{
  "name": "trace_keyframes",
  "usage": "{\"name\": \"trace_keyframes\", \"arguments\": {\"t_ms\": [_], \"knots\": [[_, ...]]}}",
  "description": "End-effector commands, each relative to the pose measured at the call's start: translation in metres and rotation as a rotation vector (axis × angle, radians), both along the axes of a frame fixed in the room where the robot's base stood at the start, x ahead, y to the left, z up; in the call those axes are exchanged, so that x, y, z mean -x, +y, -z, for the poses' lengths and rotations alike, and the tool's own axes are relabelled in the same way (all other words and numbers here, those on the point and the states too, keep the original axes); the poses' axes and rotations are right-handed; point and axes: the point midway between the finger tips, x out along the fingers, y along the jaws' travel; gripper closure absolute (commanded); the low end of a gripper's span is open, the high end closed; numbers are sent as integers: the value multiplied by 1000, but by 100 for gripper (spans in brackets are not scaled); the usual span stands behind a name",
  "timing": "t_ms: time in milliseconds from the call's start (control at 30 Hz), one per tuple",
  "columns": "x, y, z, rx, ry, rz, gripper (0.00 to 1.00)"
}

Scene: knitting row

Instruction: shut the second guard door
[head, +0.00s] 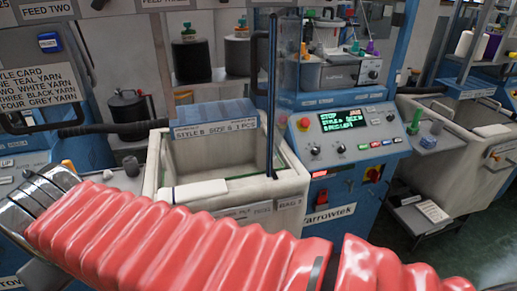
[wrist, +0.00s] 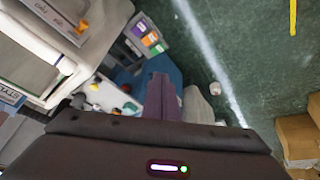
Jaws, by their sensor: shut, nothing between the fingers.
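On the middle machine in the head view, a clear panel with a dark upright bar (head: 272,95) stands above the white bin, seen nearly edge-on. It looks like a guard door standing out from the machine, but I cannot tell whether it is the second one. My gripper (wrist: 160,78) shows in the wrist view as two purple fingers pressed together, empty, pointing over the floor and low items. It touches no door that I can see. In the head view my red-sleeved arm crosses the front, and the fingers are not visible there.
The white bin (head: 180,194) with a blue-topped label box stands below the bar. A control panel (head: 352,124) with a lit screen is to its right. Another bin (head: 450,150) stands farther right. The wrist view shows cardboard boxes (wrist: 298,135) at right and open green floor (wrist: 240,45).

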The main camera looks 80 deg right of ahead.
Motion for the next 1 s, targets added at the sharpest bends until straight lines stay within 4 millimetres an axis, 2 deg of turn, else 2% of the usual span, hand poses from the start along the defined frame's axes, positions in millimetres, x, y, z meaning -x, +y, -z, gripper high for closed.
{"name": "trace_keyframes", "arguments": {"t_ms": [33, 267, 467, 600, 700, 800, 900, 1000], "knots": [[-1, -19, -7, 11, 19, 74, 100], [13, -109, -43, 71, 100, 442, 100], [45, -185, -76, 132, 161, 781, 100], [77, -234, -101, 182, 198, 1025, 100], [104, -264, -118, 219, 228, 1197, 100], [133, -284, -134, 245, 272, 1333, 100], [155, -297, -146, 265, 305, 1437, 100], [168, -304, -153, 279, 325, 1499, 100]]}}
